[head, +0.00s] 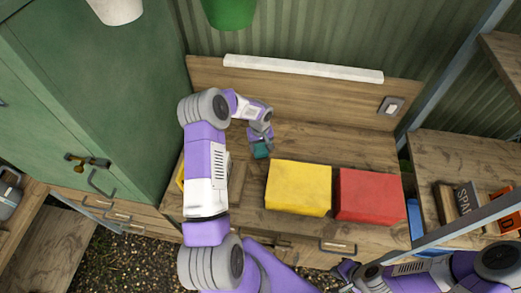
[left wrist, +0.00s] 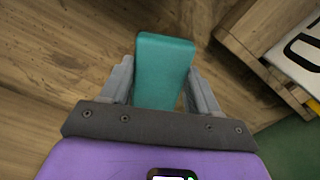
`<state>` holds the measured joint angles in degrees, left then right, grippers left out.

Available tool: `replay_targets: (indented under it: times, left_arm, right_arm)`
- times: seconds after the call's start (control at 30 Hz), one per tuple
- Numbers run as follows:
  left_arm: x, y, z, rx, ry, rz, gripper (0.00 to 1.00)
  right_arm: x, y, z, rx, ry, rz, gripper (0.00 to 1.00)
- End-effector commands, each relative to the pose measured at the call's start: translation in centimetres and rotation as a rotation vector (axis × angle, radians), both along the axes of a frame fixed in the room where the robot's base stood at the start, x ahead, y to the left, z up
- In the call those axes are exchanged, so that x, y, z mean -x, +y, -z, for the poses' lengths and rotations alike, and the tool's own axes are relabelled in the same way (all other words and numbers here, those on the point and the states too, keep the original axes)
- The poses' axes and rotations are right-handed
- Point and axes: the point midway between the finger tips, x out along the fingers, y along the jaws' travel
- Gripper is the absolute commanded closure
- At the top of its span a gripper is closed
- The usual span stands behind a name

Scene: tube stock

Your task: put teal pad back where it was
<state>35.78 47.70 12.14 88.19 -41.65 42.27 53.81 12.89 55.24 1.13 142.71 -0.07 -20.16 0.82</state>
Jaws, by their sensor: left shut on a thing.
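The teal pad (head: 261,150) is a small teal block over the back part of the wooden workbench, left of the yellow box. My left gripper (head: 260,141) is shut on it from above. In the left wrist view the teal pad (left wrist: 163,72) sits between the two grey fingers of my left gripper (left wrist: 162,88). Whether the pad touches the bench top cannot be told. My right arm shows at the bottom right of the head view, and its fingertips are not clearly seen.
A yellow box (head: 298,188) and a red box (head: 369,195) stand side by side on the workbench (head: 330,145). A green cabinet (head: 95,90) rises at the left. A wooden box (left wrist: 245,35) with a lettered panel lies near the pad. The bench behind the boxes is clear.

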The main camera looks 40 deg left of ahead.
Motion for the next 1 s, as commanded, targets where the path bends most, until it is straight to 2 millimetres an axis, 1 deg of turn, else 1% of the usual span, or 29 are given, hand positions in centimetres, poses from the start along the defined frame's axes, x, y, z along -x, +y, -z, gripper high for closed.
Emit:
replay_targets:
  times: [0.23,0.47,0.63,0.67,0.7,0.77,0.8,0.83,1.0]
  left_arm:
    - [0.1,0.0,3.2,0.002,0.002,0.0,0.72]
    - [0.0,0.0,3.4,0.001,-0.001,-0.001,0.72]
    - [0.0,0.0,3.9,0.0,0.0,0.0,0.72]
    - [0.0,0.0,3.9,0.0,0.0,0.0,0.38]
    - [0.0,0.0,3.8,0.0,0.0,0.0,0.32]
    - [0.0,0.0,3.8,0.0,0.0,0.0,0.22]
    - [0.0,0.0,3.8,0.0,0.0,0.0,0.16]
    - [0.0,0.0,3.8,0.001,0.001,0.0,0.14]
    - [0.0,0.0,3.7,0.001,0.001,0.0,0.14]
  right_arm:
    - [0.0,0.0,-0.4,0.0,0.0,0.0,1.0]
    - [0.0,0.0,-0.4,0.0,0.0,0.0,1.0]
    - [0.0,0.0,0.2,0.0,0.0,0.0,1.0]
    - [0.0,0.0,0.2,0.0,0.0,0.0,1.0]
    - [0.0,0.0,0.1,0.0,0.0,0.0,1.0]
    - [0.0,0.0,0.0,0.0,0.0,0.0,1.0]
    - [0.0,0.0,0.0,0.0,0.0,0.0,1.0]
    - [0.0,0.0,0.0,0.0,0.0,0.0,1.0]
    - [0.0,0.0,0.0,0.0,0.0,0.0,1.0]
